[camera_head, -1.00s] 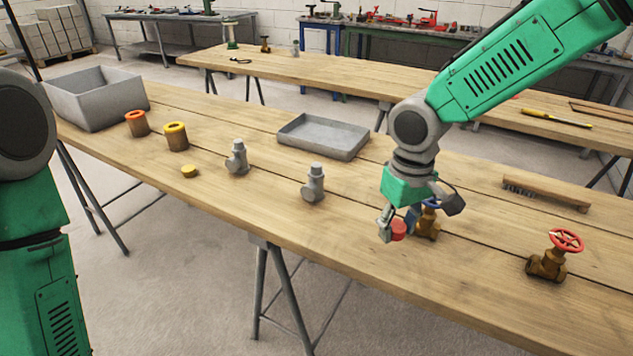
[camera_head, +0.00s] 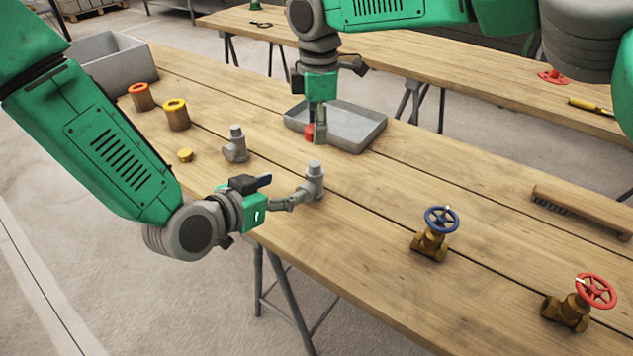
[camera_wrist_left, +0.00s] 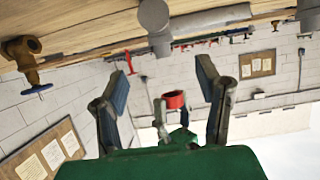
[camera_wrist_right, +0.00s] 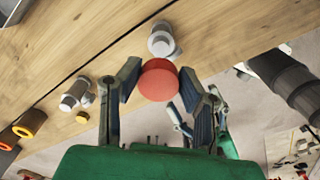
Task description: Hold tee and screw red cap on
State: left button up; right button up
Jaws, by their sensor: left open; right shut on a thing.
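My right gripper (camera_head: 317,128) is shut on the red cap (camera_head: 309,132) and holds it above the table, in front of the grey tray. In the right wrist view the red cap (camera_wrist_right: 158,79) sits between its two fingers. A grey tee (camera_head: 314,181) stands on the table near the front edge. My left gripper (camera_head: 294,202) is open, low over the table, with its fingers at the left side of this tee. The left wrist view shows the tee (camera_wrist_left: 155,22) beyond the open fingers. A second grey tee (camera_head: 235,148) stands further left.
A yellow cap (camera_head: 185,155) lies near the front edge. Orange (camera_head: 141,97) and yellow (camera_head: 176,115) ringed cylinders and a grey bin (camera_head: 105,75) stand left. The grey tray (camera_head: 350,132) is behind. A blue-wheel valve (camera_head: 432,240), red-wheel valve (camera_head: 570,308) and brush (camera_head: 580,212) are right.

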aim_at(309, 177)
jog(key=shift+a, duration=0.1)
pick_arm(q)
jog(key=x, duration=1.2)
jog(key=shift+a+f, duration=0.1)
jog(key=shift+f, duration=0.05)
grip_shut()
pick_arm(e)
jog(key=shift+f, duration=2.45)
